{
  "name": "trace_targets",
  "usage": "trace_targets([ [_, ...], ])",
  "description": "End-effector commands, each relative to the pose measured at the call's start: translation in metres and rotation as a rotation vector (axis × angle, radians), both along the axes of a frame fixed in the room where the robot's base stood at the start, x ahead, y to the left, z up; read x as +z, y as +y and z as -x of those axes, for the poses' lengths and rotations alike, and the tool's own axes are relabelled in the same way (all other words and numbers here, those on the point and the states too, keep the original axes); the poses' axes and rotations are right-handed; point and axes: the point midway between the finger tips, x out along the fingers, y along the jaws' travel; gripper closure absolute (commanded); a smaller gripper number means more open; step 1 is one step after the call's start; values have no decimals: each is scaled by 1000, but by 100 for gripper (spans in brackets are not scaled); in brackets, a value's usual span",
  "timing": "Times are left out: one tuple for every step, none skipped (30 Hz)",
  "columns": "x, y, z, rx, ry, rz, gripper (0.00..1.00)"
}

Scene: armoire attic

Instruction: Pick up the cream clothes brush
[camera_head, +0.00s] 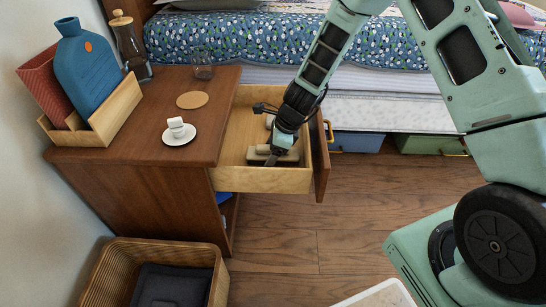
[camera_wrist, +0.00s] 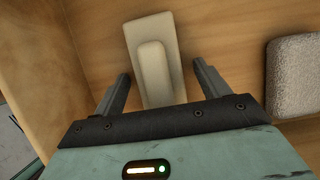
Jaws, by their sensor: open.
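The cream clothes brush (camera_wrist: 153,60) lies in the open wooden drawer, with a raised grip along its middle. In the head view the brush (camera_head: 259,156) shows partly, near the drawer's front end, with my gripper covering some of it. My gripper (camera_wrist: 162,82) is open, with one finger on each side of the brush and a gap visible on both sides. In the head view my gripper (camera_head: 273,157) reaches down into the drawer. I cannot tell how high the fingertips are above the drawer floor.
The drawer (camera_head: 262,181) has walls close around my gripper. A grey, rough-textured block (camera_wrist: 294,76) lies right of the brush. The nightstand top (camera_head: 215,110) holds a cup on a saucer (camera_head: 180,138), a coaster (camera_head: 192,100) and a glass. A wicker basket (camera_head: 218,275) stands on the floor.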

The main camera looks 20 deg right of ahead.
Motion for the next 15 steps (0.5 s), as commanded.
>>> trace_targets([
  [1, 0, 0, 0, 0, 0, 25],
  [1, 0, 0, 0, 0, 0, 25],
  [1, 0, 0, 0, 0, 0, 25],
  [1, 0, 0, 0, 0, 0, 34],
  [1, 0, 0, 0, 0, 0, 42],
  [1, 0, 0, 0, 0, 0, 53],
  [1, 0, 0, 0, 0, 0, 62],
  [1, 0, 0, 0, 0, 0, 70],
  [1, 0, 0, 0, 0, 0, 77],
  [1, 0, 0, 0, 0, 0, 77],
  [1, 0, 0, 1, 0, 0, 77],
  [1, 0, 0, 1, 0, 0, 77],
  [1, 0, 0, 1, 0, 0, 77],
  [1, 0, 0, 1, 0, 0, 77],
  [1, 0, 0, 1, 0, 0, 77],
])
